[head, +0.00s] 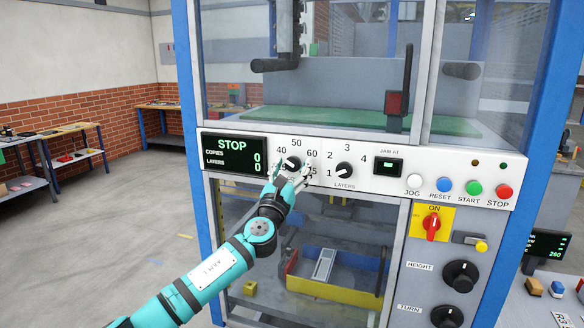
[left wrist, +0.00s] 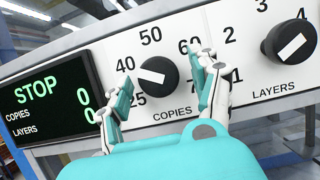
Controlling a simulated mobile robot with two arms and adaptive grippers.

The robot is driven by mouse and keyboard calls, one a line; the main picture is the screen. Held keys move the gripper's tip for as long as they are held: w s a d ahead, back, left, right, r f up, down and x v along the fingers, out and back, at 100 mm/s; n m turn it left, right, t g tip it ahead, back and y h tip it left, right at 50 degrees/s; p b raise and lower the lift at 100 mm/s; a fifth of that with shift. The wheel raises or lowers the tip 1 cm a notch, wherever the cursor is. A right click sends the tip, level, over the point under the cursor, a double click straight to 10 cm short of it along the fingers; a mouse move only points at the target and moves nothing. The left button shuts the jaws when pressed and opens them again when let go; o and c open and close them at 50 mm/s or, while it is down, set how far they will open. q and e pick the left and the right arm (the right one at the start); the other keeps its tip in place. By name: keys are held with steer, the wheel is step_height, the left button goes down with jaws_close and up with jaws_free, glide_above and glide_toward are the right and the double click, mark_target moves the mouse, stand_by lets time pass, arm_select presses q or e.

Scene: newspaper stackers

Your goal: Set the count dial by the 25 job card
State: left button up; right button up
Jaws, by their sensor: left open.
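The copies dial (left wrist: 156,78) is a black knob with a white mark, ringed by numbers including 25, 40, 50 and 60. Its mark appears to point toward 40. In the head view, the dial (head: 292,163) sits on the white panel right of the display. My left gripper (head: 291,173) is open in front of it. In the left wrist view, its fingers stand on either side of the knob; I cannot tell whether they touch it. The display (head: 233,153) reads STOP, copies 0, layers 0. I cannot make out a 25 job card. My right gripper is not in view.
The layers dial (head: 344,170) is close on the right. Further right are the jam display (head: 388,167) and the jog, reset, start and stop buttons (head: 459,186). Below are a red switch (head: 432,224) and two black knobs. A glass-fronted bay holds a yellow-walled tray (head: 335,291).

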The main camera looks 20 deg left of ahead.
arm_select(q)
steer(key=c, duration=1.2)
steer(key=shift+n, duration=0.5)
steer(key=n+y, duration=0.2)
steer(key=n, duration=0.1)
steer(key=shift+d+b, duration=0.1)
steer(key=shift+b, duration=0.2)
steer(key=n+y, duration=0.1)
steer(key=n, duration=0.1)
steer(key=n+g+y, duration=0.1)
steer(key=n, duration=0.2)
steer(key=shift+d+y, duration=0.1)
steer(key=shift+y, duration=0.2)
steer(key=n+y, duration=0.1)
steer(key=n, duration=0.1)
steer(key=n+g+y, duration=0.1)
steer(key=n, duration=0.2)
steer(key=shift+r, duration=0.1)
steer(key=shift+n+g, duration=0.6)
steer(key=shift+n, duration=0.5)
